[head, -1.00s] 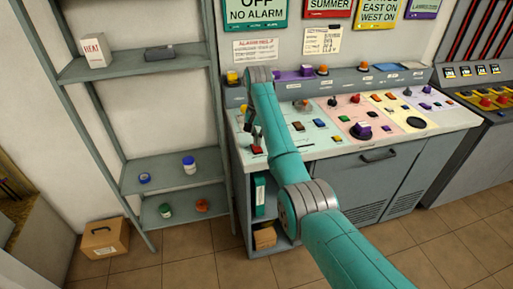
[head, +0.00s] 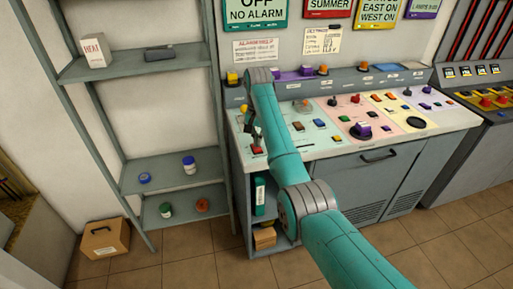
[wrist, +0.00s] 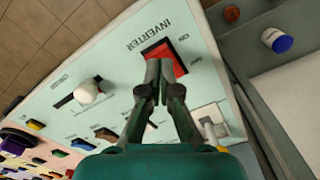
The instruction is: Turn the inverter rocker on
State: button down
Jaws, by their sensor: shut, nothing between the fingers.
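The inverter rocker is a red switch (wrist: 165,60) in a dark frame, beside the printed word INVERTER on the pale panel (wrist: 118,72) in the wrist view. In the head view the red rocker (head: 257,150) is at the front left corner of the console. My gripper (wrist: 162,66) is shut and empty, and its fingertips overlap the rocker's near edge in the wrist view. In the head view my gripper (head: 256,141) points down just above the rocker. I cannot tell whether the tips touch it. The fingers hide part of the rocker, and its tilt is unclear.
A white knob (wrist: 87,91) on a slot is left of the rocker. A metal-coloured toggle (wrist: 210,132) is near the panel's edge. Coloured buttons fill the rest of the console (head: 318,152). A grey shelf unit (head: 170,168) stands close to its left.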

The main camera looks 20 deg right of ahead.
aim_at(258, 149)
jog(key=shift+f, duration=1.1)
dwell(0.6)
jog(key=shift+r, duration=3.55)
jog(key=shift+s, duration=0.1)
